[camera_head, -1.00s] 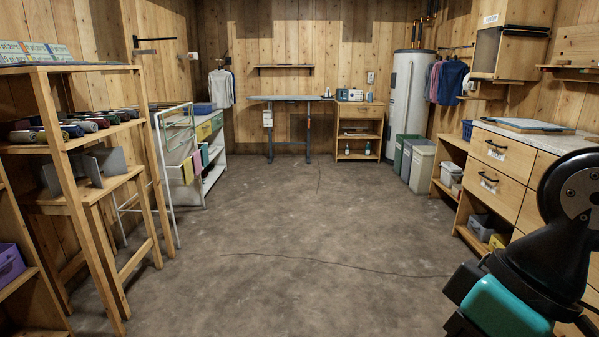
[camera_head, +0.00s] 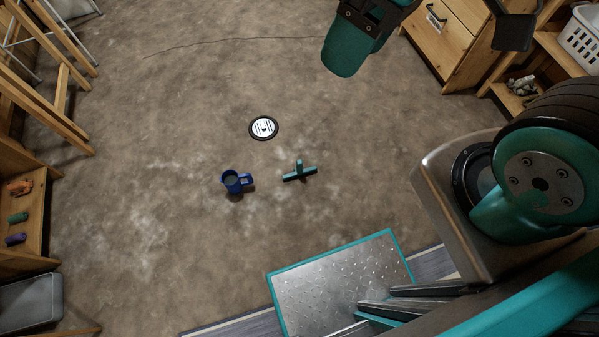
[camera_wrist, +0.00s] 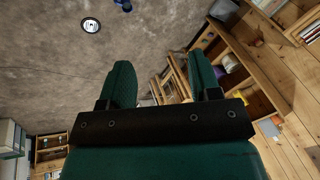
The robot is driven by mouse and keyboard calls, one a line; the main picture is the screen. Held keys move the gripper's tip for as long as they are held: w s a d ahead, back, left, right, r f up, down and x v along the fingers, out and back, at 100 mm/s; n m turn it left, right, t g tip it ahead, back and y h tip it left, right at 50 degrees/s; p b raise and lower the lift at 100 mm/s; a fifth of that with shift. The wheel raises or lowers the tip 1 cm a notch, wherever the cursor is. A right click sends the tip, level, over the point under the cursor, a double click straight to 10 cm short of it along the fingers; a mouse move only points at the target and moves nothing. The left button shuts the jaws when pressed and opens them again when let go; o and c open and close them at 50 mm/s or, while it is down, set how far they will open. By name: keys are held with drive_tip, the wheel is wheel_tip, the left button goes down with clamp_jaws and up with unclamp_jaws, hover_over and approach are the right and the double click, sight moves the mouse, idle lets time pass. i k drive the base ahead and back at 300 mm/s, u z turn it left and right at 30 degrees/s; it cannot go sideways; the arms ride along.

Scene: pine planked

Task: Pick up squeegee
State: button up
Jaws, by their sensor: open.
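The squeegee (camera_head: 300,172) is a small teal T-shaped thing lying on the concrete floor, near the middle of the head view. It lies to the right of a blue mug (camera_head: 235,182). My gripper (camera_head: 345,52) is at the top of the head view, well apart from the squeegee and with nothing in it. In the wrist view, my gripper (camera_wrist: 162,76) shows two green fingers spread apart and empty. I cannot make out the squeegee in the wrist view.
My own base plate is at the bottom. A wooden shelf (camera_head: 32,215) stands at left, a drawer cabinet (camera_head: 445,45) at upper right.

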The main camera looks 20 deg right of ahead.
sight(298, 170)
drive_tip(key=z, duration=0.05)
drive_tip(key=k, duration=1.2)
drive_tip(key=u, duration=0.8)
drive_tip(key=i, duration=1.6)
drive_tip(key=z, duration=1)
drive_tip(key=i, duration=0.35)
drive_tip(key=z, duration=0.4)
